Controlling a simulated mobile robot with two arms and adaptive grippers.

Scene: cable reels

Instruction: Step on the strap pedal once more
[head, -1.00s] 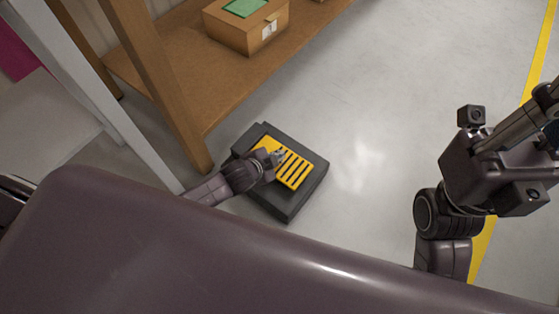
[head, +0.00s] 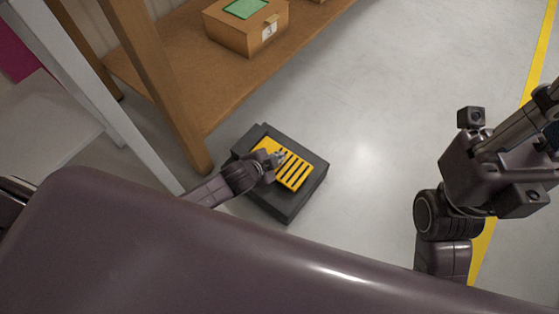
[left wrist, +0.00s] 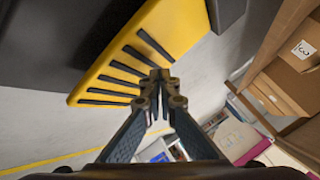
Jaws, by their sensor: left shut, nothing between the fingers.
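The strap pedal is a yellow plate with black slots (head: 293,172) on a dark grey base (head: 287,206) on the floor, in the middle of the head view. My left gripper (head: 280,157) reaches in from the left over the pedal's upper left part. Its fingertips (left wrist: 160,76) are shut, empty, and at the slotted edge of the plate. I cannot tell whether they touch it. My right arm is at the right edge of the head view; its fingers are not visible.
A wooden shelf (head: 222,95) with a post (head: 155,80) stands just left of the pedal. A cardboard box (head: 245,29) with a green top sits on it. A pale metal leg (head: 95,95) is further left. Grey floor right of the pedal is clear up to a yellow line (head: 538,60).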

